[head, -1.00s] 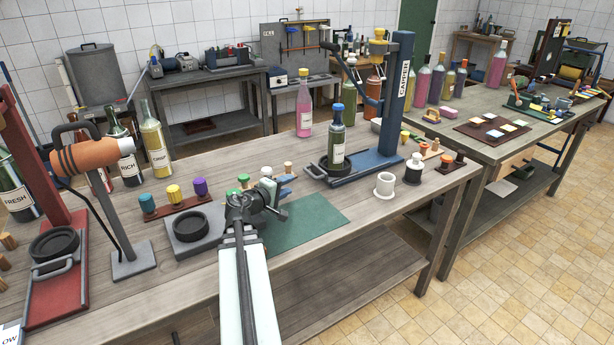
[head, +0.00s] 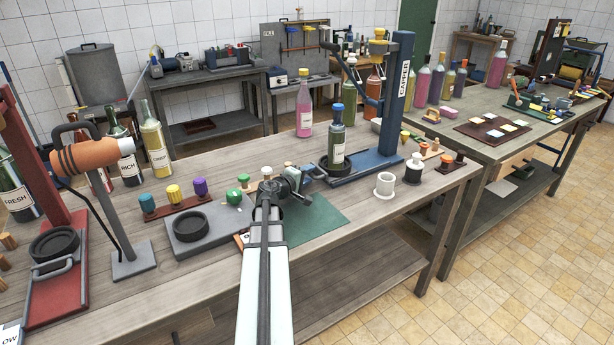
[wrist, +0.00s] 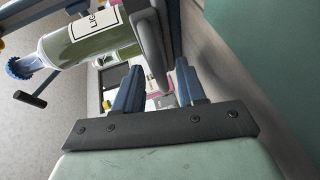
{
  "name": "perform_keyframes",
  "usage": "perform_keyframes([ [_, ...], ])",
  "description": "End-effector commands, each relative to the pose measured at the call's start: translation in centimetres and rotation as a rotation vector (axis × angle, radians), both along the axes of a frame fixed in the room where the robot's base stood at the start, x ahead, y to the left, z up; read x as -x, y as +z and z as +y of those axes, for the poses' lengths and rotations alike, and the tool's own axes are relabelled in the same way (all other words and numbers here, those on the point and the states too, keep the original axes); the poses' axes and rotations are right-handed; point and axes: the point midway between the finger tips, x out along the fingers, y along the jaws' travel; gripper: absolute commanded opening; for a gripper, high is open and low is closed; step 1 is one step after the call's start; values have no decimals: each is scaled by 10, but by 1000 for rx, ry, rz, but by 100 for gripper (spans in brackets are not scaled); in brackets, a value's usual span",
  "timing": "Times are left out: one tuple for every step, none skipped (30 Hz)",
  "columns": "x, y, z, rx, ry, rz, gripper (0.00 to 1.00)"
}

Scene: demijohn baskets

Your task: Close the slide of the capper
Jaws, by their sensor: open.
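The blue capper (head: 397,90), with its label on the column, stands on the right part of the near bench. Its slide with a dark round seat (head: 325,172) is at the left end of the blue base, out from the column. A green bottle with a blue cap (head: 337,140) stands upright on the seat; it also shows sideways in the wrist view (wrist: 95,30). My gripper (head: 306,178) is open just left of the slide, low over the bench. In the wrist view my fingers (wrist: 158,80) have a grey bar, apparently the slide's handle (wrist: 150,45), between or just beyond them; contact is unclear.
A green mat (head: 310,222) lies below my gripper. A green ball-topped stopper (head: 234,197) and other stoppers stand left of my arm. A white cup (head: 385,186) stands right of the mat.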

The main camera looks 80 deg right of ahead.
Motion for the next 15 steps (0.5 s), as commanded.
perform_keyframes([
  [0, 0, 0, 0, 0, 0, 40],
  [0, 0, 0, 0, 0, 0, 40],
  [0, 0, 0, 0, 0, 0, 40],
  [0, 0, 0, 0, 0, 0, 40],
  [0, 0, 0, 0, 0, 0, 40],
  [0, 0, 0, 0, 0, 0, 38],
  [0, 0, 0, 0, 0, 0, 35],
  [0, 0, 0, 0, 0, 0, 32],
  [0, 0, 0, 0, 0, 0, 29],
  [0, 0, 0, 0, 0, 0, 26],
  [0, 0, 0, 0, 0, 0, 23],
  [0, 0, 0, 0, 0, 0, 19],
  [0, 0, 0, 0, 0, 0, 16],
  [0, 0, 0, 0, 0, 0, 13],
  [0, 0, 0, 0, 0, 0, 9],
])
